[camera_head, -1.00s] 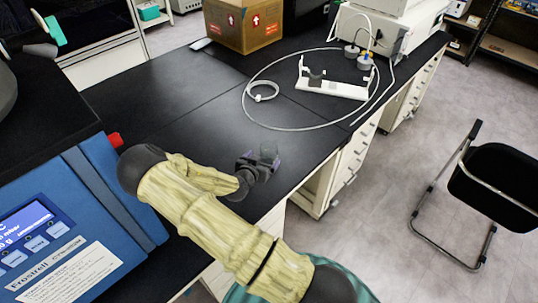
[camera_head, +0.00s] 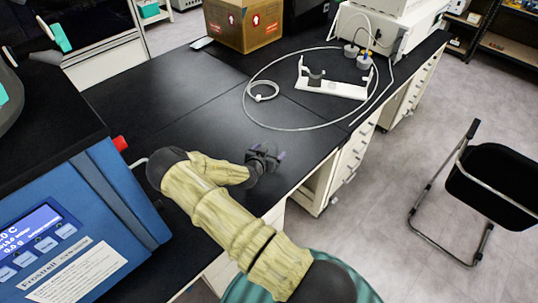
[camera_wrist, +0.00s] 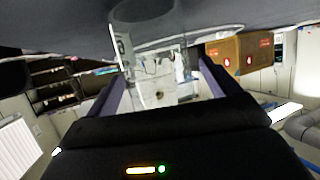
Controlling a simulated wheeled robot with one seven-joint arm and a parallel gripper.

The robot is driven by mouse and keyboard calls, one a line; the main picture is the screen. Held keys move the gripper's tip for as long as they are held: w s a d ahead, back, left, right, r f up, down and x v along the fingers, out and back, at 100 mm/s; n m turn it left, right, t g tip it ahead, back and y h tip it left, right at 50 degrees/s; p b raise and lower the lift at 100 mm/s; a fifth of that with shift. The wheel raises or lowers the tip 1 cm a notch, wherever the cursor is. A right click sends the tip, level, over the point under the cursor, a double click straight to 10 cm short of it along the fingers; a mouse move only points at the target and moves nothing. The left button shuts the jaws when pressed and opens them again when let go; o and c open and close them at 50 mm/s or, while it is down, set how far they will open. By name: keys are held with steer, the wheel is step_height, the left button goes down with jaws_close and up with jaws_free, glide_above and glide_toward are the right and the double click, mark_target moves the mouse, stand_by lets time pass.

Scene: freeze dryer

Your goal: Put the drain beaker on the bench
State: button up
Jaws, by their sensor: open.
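My gripper (camera_head: 264,157) is low over the black bench (camera_head: 205,110), near its front edge. In the wrist view its two purple-edged fingers stand apart. A clear, glass-like shape (camera_wrist: 150,75), which looks like the drain beaker, shows between and beyond the fingers, close to the dark bench surface. Its outline is faint, and I cannot tell whether it touches the fingers or the bench. In the head view I cannot pick the beaker out from the dark gripper.
The blue freeze dryer (camera_head: 125,200) stands at the left, with a red knob (camera_head: 120,143) and a grey spout (camera_head: 138,163). A cardboard box (camera_head: 243,25), looped tubing (camera_head: 250,112) and a white holder (camera_head: 330,88) lie farther back. The bench middle is clear.

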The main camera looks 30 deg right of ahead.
steer(key=shift+w+d+f, duration=0.1)
steer(key=shift+c, duration=0.2)
steer(key=c, duration=1.2)
steer(key=shift+o, duration=0.2)
step_height(320, 180, up, 10)
steer(key=b, duration=0.2)
